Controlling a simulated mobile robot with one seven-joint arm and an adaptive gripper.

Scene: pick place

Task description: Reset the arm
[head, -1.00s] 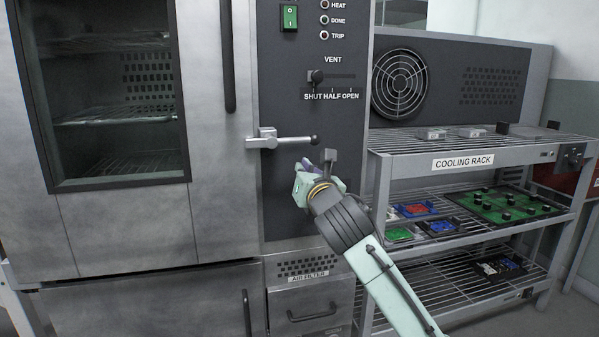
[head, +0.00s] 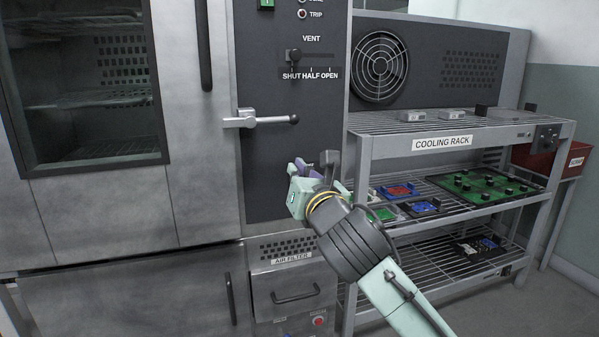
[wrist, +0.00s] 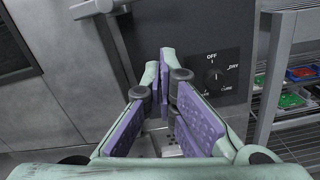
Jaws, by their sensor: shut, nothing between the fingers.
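My gripper (wrist: 167,90) is shut and empty, its purple finger pads close together in the wrist view. In the head view my gripper (head: 318,168) is in front of the dark control panel, below the door latch handle (head: 262,119) and apart from it. The oven door (head: 100,110) is closed, with a dark window showing wire shelves inside. In the wrist view a rotary knob (wrist: 213,77) marked OFF, DRY and CURE sits on the panel just beyond the fingers.
The cooling rack (head: 370,170) stands right of the oven, near my arm. Its middle shelf holds a green board (head: 480,185) and small red, blue and green trays. A vent lever (head: 294,56) sits high on the panel. A red box (head: 555,155) is at far right.

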